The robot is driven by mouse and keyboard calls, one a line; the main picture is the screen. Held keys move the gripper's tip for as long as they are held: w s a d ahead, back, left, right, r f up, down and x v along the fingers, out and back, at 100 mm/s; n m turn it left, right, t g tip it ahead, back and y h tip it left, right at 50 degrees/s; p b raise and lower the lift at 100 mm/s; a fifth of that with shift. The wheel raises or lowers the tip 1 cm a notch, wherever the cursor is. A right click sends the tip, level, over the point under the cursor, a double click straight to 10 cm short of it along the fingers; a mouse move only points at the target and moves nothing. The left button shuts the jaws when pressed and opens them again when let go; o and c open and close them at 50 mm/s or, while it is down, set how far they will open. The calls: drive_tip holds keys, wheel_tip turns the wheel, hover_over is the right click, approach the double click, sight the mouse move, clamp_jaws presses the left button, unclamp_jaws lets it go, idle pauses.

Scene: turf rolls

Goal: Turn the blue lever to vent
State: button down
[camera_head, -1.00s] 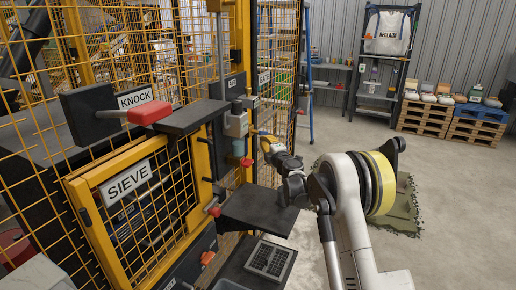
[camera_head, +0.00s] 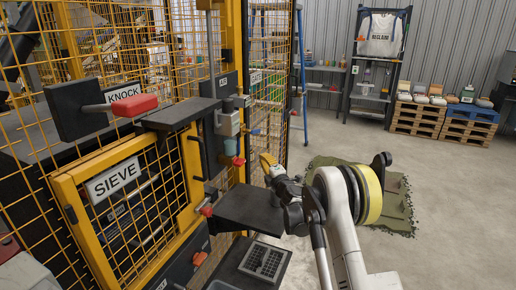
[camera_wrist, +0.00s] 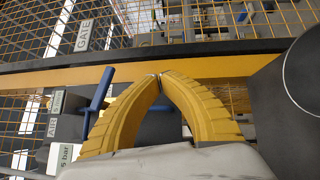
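The blue lever (camera_wrist: 98,92) stands at the left in the wrist view, slanting upward beside the labels "AIR" and "5 bar". Its lower part is partly hidden by my gripper's left finger. My gripper (camera_wrist: 160,76) has two yellow fingers whose tips meet, with nothing seen between them. The fingers are to the right of the lever; I cannot tell whether the left one touches it. In the head view my gripper (camera_head: 268,160) is low and right of the grey valve box (camera_head: 229,123). The lever is too small to make out surely there.
A yellow mesh cage with a "SIEVE" door (camera_head: 113,180) and a red-ended "KNOCK" handle (camera_head: 136,105) fills the left. A black shelf (camera_head: 247,209) juts out below my gripper. A green mat (camera_head: 398,205) lies behind my arm. Open floor is at right.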

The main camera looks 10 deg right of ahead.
drive_tip(key=shift+s+d+f+p, duration=0.2)
drive_tip(key=shift+s+d+f, duration=0.35)
drive_tip(key=shift+s+f, duration=0.25)
drive_tip(key=shift+s+d+f+p, duration=0.2)
drive_tip(key=shift+s+d+f, duration=0.35)
drive_tip(key=shift+f, duration=0.3)
